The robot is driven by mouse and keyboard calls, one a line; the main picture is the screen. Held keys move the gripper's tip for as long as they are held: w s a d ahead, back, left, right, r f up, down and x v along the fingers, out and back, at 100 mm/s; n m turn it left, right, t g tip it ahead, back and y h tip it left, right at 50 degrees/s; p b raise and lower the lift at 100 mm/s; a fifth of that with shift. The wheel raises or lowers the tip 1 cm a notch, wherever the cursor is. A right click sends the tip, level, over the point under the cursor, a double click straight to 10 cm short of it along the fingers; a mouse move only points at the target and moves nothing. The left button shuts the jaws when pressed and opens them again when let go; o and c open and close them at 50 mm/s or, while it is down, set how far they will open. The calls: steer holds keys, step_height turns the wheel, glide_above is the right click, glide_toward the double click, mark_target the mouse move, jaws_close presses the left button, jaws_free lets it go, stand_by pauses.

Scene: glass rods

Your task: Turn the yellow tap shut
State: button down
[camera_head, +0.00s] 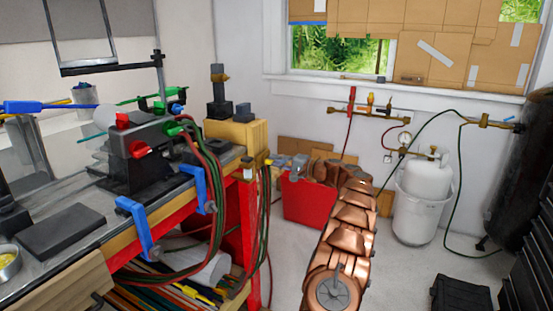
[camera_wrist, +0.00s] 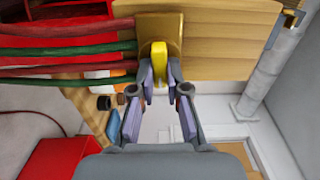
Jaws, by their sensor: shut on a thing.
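The yellow tap (camera_wrist: 158,62) stands upright in the wrist view, in front of a brass-coloured plate on a wooden block. My gripper (camera_wrist: 160,78) has its two fingers on either side of the tap, closed on it. The tap's lower part is partly hidden between the fingers.
Red and green hoses (camera_wrist: 70,40) run to the plate from the left. The workbench (camera_head: 95,205) carries a burner with red knobs (camera_head: 140,149) and blue clamps (camera_head: 136,222). A red box (camera_head: 305,202) stands on the floor behind my arm. A white gas cylinder (camera_head: 426,180) stands at right.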

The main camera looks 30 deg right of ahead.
steer(key=shift+m, duration=0.3)
steer(key=c, duration=1.2)
jaws_free()
steer(key=shift+o, duration=0.2)
steer(key=v, duration=1.2)
steer(key=shift+d, duration=0.1)
